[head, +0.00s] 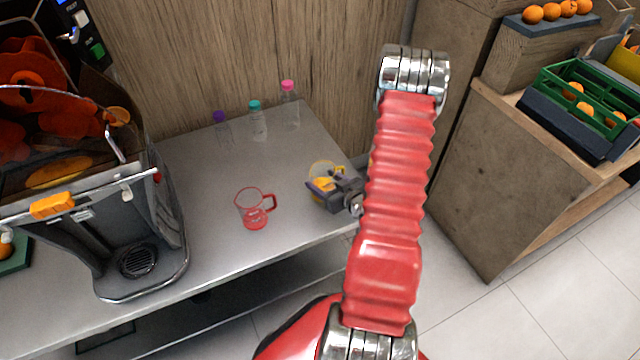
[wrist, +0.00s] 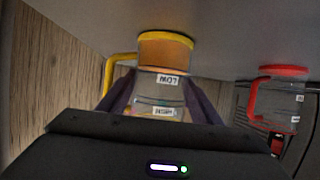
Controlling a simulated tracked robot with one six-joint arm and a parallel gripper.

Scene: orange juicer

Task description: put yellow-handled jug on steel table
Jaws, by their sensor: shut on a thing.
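The yellow-handled jug (head: 325,168) is at the right end of the steel table (head: 205,177) in the head view. It is clear with yellow parts. My gripper (head: 326,187) reaches it from the right and is shut on it. In the wrist view, the jug (wrist: 162,52) sits between the two dark fingers, its yellow handle at the left. I cannot tell whether its base touches the tabletop or hangs just above it. My gripper hides part of the jug in the head view.
A red-handled jug (head: 254,212) stands to the left of my gripper. Several capped bottles (head: 257,122) stand along the back wall. The juicer (head: 135,225) fills the left. A wooden stand (head: 490,180) with green crates (head: 585,95) is at the right. Bare tabletop lies between jugs and bottles.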

